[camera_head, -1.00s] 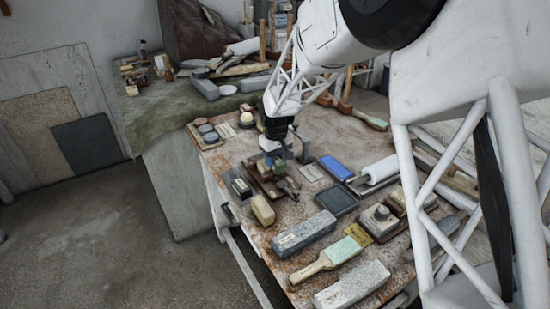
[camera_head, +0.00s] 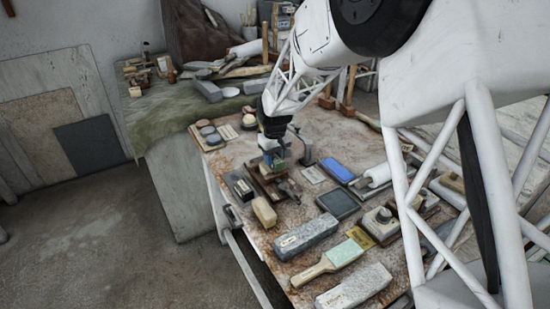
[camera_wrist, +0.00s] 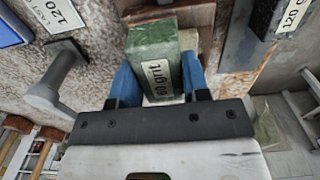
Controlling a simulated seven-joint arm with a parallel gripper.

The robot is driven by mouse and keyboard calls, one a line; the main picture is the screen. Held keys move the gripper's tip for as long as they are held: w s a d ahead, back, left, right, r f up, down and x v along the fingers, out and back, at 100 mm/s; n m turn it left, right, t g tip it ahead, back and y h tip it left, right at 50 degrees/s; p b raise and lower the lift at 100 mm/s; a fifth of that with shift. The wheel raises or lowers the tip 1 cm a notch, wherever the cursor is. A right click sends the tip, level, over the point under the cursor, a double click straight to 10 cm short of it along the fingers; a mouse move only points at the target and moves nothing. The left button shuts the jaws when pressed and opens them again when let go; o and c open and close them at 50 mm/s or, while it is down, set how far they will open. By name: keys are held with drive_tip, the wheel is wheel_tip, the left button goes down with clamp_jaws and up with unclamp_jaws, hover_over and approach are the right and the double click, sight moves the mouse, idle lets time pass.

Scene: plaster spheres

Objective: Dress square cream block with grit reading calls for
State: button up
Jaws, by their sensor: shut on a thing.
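My gripper (camera_head: 277,158) is near the middle left of the bench, above a dark brown wooden holder (camera_head: 268,187). In the wrist view its blue fingers (camera_wrist: 158,85) are shut on a green block (camera_wrist: 188,70) with a reddish-brown end and a pale label. The label ends in "grit"; its number is hard to read. A squarish cream block (camera_head: 372,222) sits on a brown base at the right, with a dark round piece on top. Any reading there is too small to make out.
A tan block (camera_head: 264,212), a grey stone (camera_head: 305,236), a green-faced paddle (camera_head: 343,254) and a pale stone (camera_head: 354,287) lie towards the front. A blue stone (camera_head: 338,168) and dark tray (camera_head: 338,204) lie right of my gripper. A grey post (camera_head: 304,150) stands close by.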

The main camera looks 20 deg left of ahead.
drive_tip(key=shift+f, duration=0.2)
drive_tip(key=shift+a, duration=0.15)
drive_tip(key=shift+c, duration=0.4)
drive_tip(key=shift+w+a+r, duration=0.1)
drive_tip(key=shift+w+a, duration=0.55)
drive_tip(key=shift+w, duration=0.05)
drive_tip(key=shift+d, duration=0.1)
drive_tip(key=shift+s+d+r, duration=0.2)
drive_tip(key=shift+s+d, duration=0.45)
drive_tip(key=shift+s, duration=0.05)
drive_tip(key=shift+s+d, duration=0.1)
drive_tip(key=shift+s+d+f, duration=0.1)
drive_tip(key=shift+s+d, duration=0.6)
drive_tip(key=shift+d, duration=0.05)
